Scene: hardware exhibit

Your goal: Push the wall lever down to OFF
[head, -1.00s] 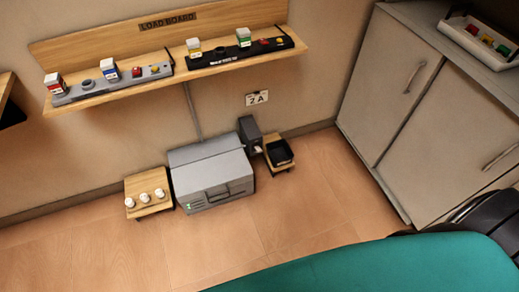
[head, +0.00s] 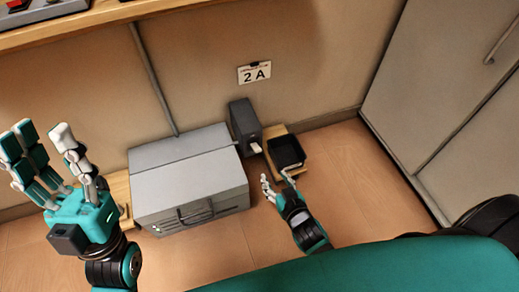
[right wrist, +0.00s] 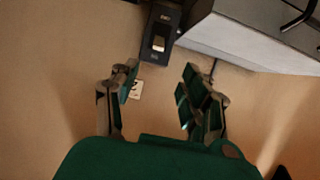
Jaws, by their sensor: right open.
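A dark grey wall box (head: 242,122) stands beside the large grey cabinet, with a small pale lever (head: 255,148) low on its front. In the right wrist view the dark box (right wrist: 163,18) shows at the top, and the pale lever (right wrist: 158,43) is on its face. My right gripper (head: 276,178) is open and empty, a little below the lever and apart from it in the head view. Its spread fingers also show in the right wrist view (right wrist: 158,82). My left gripper (head: 45,135) is open and empty at the far left, fingers raised. The lever's exact angle is unclear.
The grey cabinet (head: 190,180) with a black handle is left of the box. A black tray (head: 287,151) on a small wooden stand is close on the right. A 2A sign (head: 254,73) hangs above. A wooden shelf (head: 95,24) crosses the upper left. Floor at right is clear.

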